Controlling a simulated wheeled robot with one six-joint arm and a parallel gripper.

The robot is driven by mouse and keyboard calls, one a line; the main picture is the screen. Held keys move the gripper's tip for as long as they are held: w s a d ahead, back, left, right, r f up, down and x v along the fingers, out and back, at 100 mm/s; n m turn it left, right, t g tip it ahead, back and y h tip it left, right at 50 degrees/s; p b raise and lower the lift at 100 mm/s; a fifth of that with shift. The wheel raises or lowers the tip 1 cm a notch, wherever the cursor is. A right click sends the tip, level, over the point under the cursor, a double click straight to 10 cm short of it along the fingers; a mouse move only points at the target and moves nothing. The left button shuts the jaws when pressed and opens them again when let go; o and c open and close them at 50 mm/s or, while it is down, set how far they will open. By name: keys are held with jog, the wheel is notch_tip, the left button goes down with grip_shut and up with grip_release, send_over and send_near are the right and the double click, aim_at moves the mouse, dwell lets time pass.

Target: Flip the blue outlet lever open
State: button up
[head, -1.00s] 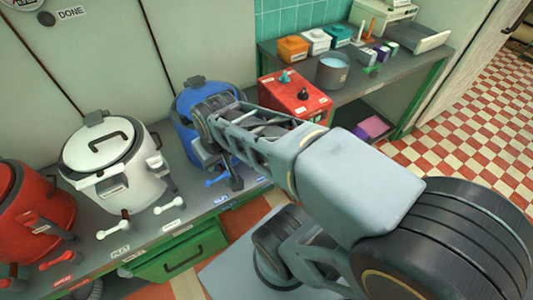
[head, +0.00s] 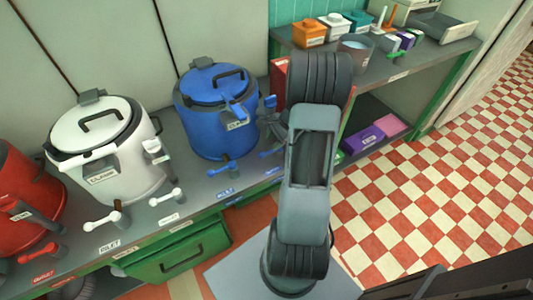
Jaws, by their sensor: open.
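The blue kettle (head: 214,118) stands upright on the grey bench, with its lid on. A blue lever (head: 222,168) sits low at its front, its handle pointing left. A second small blue lever (head: 270,152) is to the right of it, close beside my arm and partly hidden. The labels below them are too small to read surely, so I cannot tell which lever is the outlet one. My arm stands upright just right of the blue kettle. My gripper is hidden behind the arm links, so its distance from the levers cannot be seen.
A white kettle (head: 98,150) and a red kettle (head: 22,205) stand to the left, with their own levers. A green drawer (head: 178,252) is under the bench. A red box (head: 279,76) is mostly behind my arm. Checkered floor (head: 420,200) is open at right.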

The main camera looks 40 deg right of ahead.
aim_at(265, 153)
jog(key=shift+b+x, duration=0.45)
jog(key=shift+x, duration=2.9)
jog(key=shift+c, duration=0.3)
grip_shut()
